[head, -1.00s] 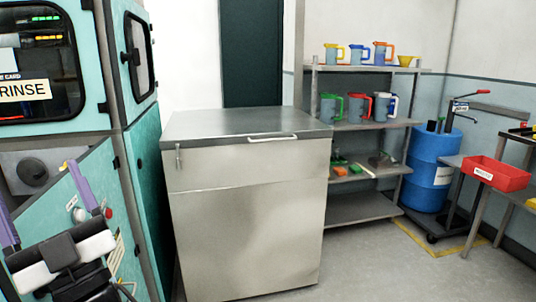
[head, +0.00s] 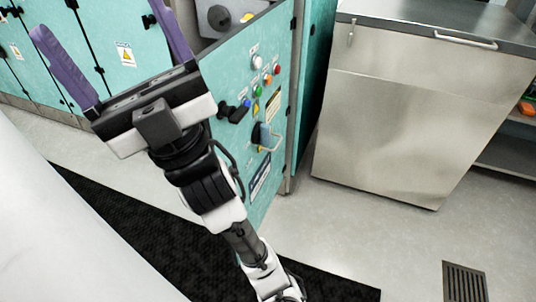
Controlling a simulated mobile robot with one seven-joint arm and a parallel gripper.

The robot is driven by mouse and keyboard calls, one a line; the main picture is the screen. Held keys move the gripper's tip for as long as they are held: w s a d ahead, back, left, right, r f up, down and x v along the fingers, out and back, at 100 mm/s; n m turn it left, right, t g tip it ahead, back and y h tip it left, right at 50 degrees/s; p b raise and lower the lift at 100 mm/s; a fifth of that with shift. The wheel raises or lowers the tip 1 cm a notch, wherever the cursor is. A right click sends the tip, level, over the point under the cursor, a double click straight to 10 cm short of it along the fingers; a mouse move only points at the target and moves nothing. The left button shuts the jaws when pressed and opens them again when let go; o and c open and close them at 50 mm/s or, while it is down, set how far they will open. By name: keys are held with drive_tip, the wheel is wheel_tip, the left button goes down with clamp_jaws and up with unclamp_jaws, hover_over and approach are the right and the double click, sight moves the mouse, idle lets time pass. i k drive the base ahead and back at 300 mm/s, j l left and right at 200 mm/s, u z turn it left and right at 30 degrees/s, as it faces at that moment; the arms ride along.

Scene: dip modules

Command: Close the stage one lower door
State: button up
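My gripper (head: 100,20) is in the upper left of the head view, with its two purple fingers spread wide apart and nothing between them. Behind it, at the far left, are teal lower panels or doors (head: 125,42) with black hinges or latches and yellow warning labels. A teal panel (head: 238,78) with coloured buttons, a black knob and a handle stands just right of my gripper. My gripper and arm cover part of it. No readable label marks the stage one lower door, so I cannot tell which it is or whether it stands open.
A steel cabinet (head: 400,125) with a bar handle stands at the right. A black mat (head: 130,235) lies under my arm, and a floor grate (head: 464,282) is at lower right. Grey floor (head: 370,232) in front of the cabinet is clear. A shelf edge shows at far right.

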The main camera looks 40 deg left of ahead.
sight(226, 68)
drive_tip(key=k+j, duration=0.15)
drive_tip(key=k, duration=0.3)
drive_tip(key=k+j+z, duration=0.1)
drive_tip(key=k, duration=0.35)
drive_tip(key=i+j, duration=0.15)
drive_tip(key=j, duration=0.2)
drive_tip(key=i+j, duration=0.15)
drive_tip(key=j, duration=0.2)
